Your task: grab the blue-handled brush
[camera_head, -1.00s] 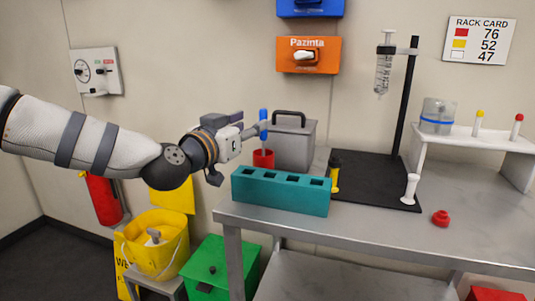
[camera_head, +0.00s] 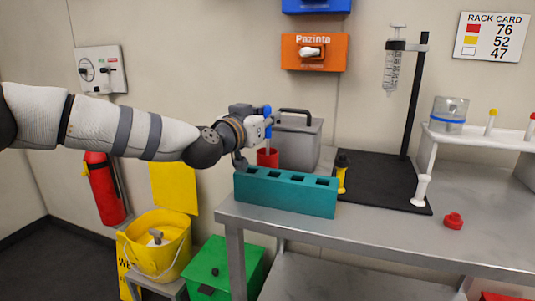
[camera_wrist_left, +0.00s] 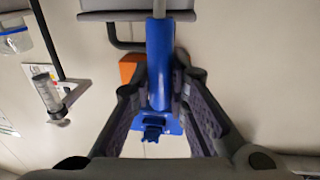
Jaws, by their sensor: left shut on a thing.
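The blue-handled brush (camera_head: 267,113) stands upright in the red cup (camera_head: 267,158) at the back left of the table, beside the grey case. My left gripper (camera_head: 269,123) reaches in from the left and is shut on its blue handle, above the cup. In the left wrist view, the blue handle (camera_wrist_left: 160,70) lies between the two fingers. My left gripper (camera_wrist_left: 160,108) shows there with its dark pads at the handle's sides. The brush's lower end is hidden in the cup. My right gripper is not in view.
A teal rack (camera_head: 285,193) stands just in front of the cup. The grey case (camera_head: 297,145) is close to its right. A black stand (camera_head: 413,100) holds a syringe. A red cap (camera_head: 453,221) lies farther right, with bare table around it.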

